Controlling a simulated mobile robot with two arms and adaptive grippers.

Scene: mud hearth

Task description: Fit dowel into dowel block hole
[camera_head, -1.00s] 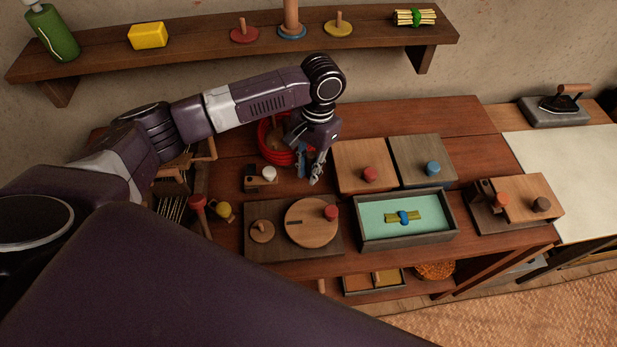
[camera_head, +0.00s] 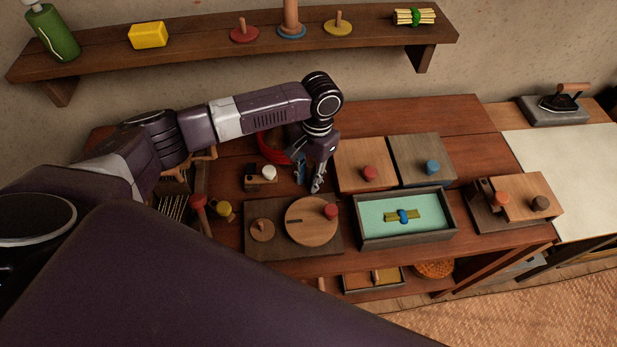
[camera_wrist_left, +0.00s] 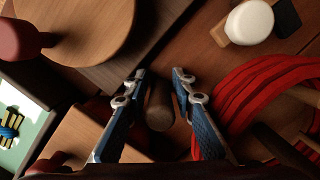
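My left gripper (camera_head: 308,188) is low over the table, between the small block with the white knob and the brown panel with the red knob. In the left wrist view its blue fingers (camera_wrist_left: 160,76) are apart. A short brown wooden dowel (camera_wrist_left: 159,108) shows between them, with no clear contact on either finger. The dowel cannot be made out in the head view. I cannot tell for sure which piece is the dowel block; no dowel hole is clearly visible. The small dark and light wood block (camera_head: 252,184) carries a white knob (camera_head: 269,173). My right gripper is not in view.
A coiled red ring (camera_head: 270,148) lies just behind the gripper, also close beside the right finger in the wrist view (camera_wrist_left: 240,95). A round wooden disc (camera_head: 311,232) and a teal-lined tray (camera_head: 375,229) are in front. Knobbed panels (camera_head: 350,158) stand to the right.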

